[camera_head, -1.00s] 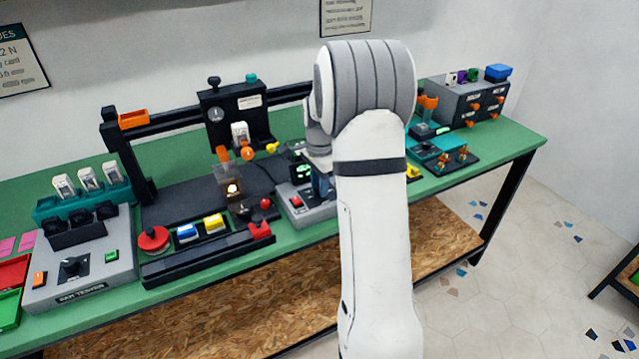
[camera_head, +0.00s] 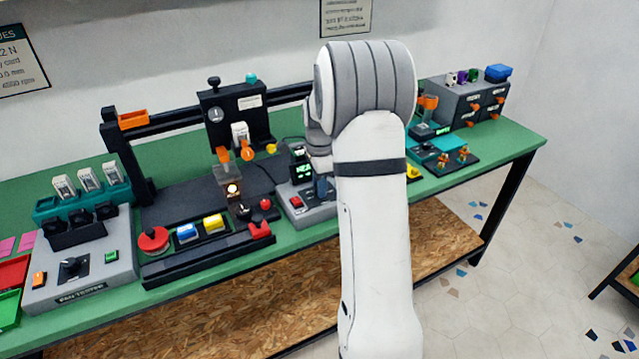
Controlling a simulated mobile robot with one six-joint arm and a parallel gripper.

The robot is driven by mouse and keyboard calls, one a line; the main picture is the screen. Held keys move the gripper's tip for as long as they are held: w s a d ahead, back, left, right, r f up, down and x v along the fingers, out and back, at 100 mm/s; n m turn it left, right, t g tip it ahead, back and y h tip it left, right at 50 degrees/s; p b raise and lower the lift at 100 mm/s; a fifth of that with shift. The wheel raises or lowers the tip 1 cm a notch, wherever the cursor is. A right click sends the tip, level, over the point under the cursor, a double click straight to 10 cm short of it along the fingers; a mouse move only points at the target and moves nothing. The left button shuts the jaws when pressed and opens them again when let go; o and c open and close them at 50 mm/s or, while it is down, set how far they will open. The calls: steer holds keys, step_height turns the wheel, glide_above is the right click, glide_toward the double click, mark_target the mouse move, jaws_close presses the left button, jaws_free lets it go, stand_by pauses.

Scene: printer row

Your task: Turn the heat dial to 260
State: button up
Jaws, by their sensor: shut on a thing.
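The grey heat station (camera_head: 312,211) stands on the bench just left of my arm. It has a red button and a small black display (camera_head: 301,173) with green characters too small to read. My gripper (camera_head: 321,187) is low over the right part of this station, mostly hidden behind my arm. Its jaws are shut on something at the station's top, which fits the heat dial. The dial itself, its pointer and its scale are hidden.
A grey tester (camera_head: 80,270) stands further left. Right of my arm are a teal fixture (camera_head: 440,150) and a grey drawer unit (camera_head: 470,103).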

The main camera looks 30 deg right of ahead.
steer(key=o, duration=1)
step_height(320, 180, up, 7)
steer(key=shift+f, duration=0.1)
steer(key=shift+r, duration=0.5)
